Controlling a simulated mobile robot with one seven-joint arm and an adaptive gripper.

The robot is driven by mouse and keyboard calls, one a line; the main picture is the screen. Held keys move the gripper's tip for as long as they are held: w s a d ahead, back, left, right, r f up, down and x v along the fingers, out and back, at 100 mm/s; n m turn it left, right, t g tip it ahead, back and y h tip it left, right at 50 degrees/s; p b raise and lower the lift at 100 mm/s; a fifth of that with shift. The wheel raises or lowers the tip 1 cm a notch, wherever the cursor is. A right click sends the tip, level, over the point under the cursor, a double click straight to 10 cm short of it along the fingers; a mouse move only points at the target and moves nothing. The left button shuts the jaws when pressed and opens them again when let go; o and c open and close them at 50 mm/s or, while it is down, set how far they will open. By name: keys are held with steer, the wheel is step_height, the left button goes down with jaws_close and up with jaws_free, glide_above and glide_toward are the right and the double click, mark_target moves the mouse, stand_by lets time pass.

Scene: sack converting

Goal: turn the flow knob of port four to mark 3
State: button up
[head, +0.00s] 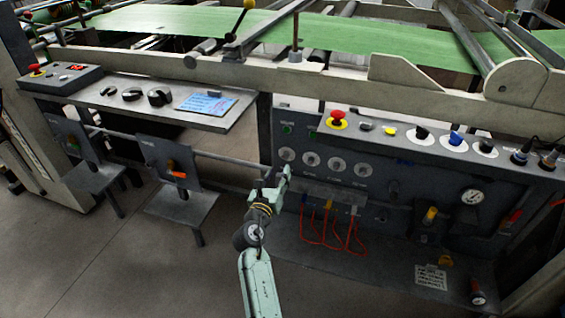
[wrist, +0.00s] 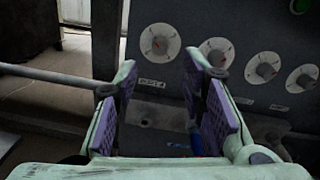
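A row of several round flow knobs on white dials runs across the dark panel. The labels under the dials are too small to read surely, so I cannot tell which is port four. My gripper (head: 281,178) is near the panel's left end, just below the leftmost knob. In the wrist view my gripper (wrist: 160,70) is open and empty, its fingertips below and apart from that knob.
Red hoses (head: 325,240) hang below the knobs. A red emergency button (head: 337,116) and other switches sit on the ledge above. A pressure gauge (head: 472,197) is at the right. A grey rail (wrist: 50,74) runs in from the left. Open floor (head: 130,265) lies left of my arm.

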mark_target(285, 158)
steer(key=x, duration=0.6)
steer(key=shift+w, duration=0.25)
jaws_close()
